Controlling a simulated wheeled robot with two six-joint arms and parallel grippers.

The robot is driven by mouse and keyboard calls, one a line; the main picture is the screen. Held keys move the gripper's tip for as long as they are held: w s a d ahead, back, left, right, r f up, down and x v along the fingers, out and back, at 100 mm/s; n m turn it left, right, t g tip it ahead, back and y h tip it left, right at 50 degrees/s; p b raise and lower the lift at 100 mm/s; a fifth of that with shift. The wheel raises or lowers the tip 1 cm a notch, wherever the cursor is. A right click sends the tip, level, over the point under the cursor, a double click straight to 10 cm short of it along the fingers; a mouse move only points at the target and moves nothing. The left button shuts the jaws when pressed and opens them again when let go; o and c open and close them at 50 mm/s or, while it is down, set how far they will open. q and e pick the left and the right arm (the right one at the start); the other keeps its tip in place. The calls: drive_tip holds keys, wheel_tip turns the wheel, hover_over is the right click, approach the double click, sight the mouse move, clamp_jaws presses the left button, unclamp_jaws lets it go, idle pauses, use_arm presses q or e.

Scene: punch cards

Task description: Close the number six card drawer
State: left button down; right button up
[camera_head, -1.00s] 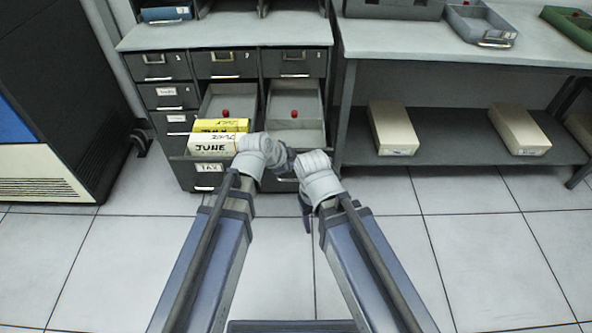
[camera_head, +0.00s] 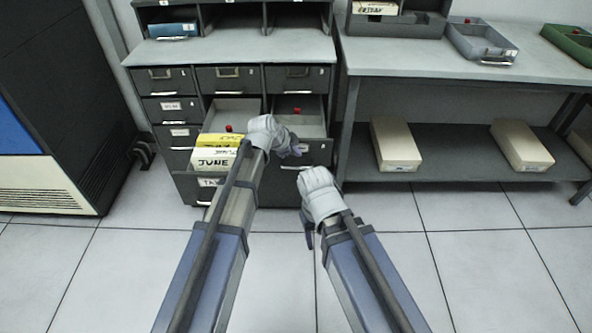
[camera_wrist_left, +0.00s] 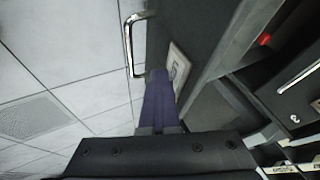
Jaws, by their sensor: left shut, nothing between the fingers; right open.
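The right-hand open card drawer (camera_head: 321,153) has a dark front and an empty grey inside with a red knob at the back. In the left wrist view its front (camera_wrist_left: 190,28) shows a metal handle (camera_wrist_left: 129,45) and a pale label (camera_wrist_left: 177,70) with one character, hard to read but like a 6. My left gripper (camera_head: 298,150) is shut and empty, its fingertips at the drawer front beside the label, seemingly touching it; they also show in the wrist view (camera_wrist_left: 158,76). My right gripper (camera_head: 307,236) is open, lower and apart from the drawer.
Left of it another open drawer (camera_head: 209,182) holds yellow and white card blocks, one marked JUNE (camera_head: 212,161). Other drawers of the cabinet are shut. A table (camera_head: 455,62) with trays and a lower shelf with pale boxes stands at right. Floor in front is clear.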

sight(297, 115)
use_arm(q)
drive_tip(key=w, duration=2)
drive_tip(key=shift+w, duration=0.15)
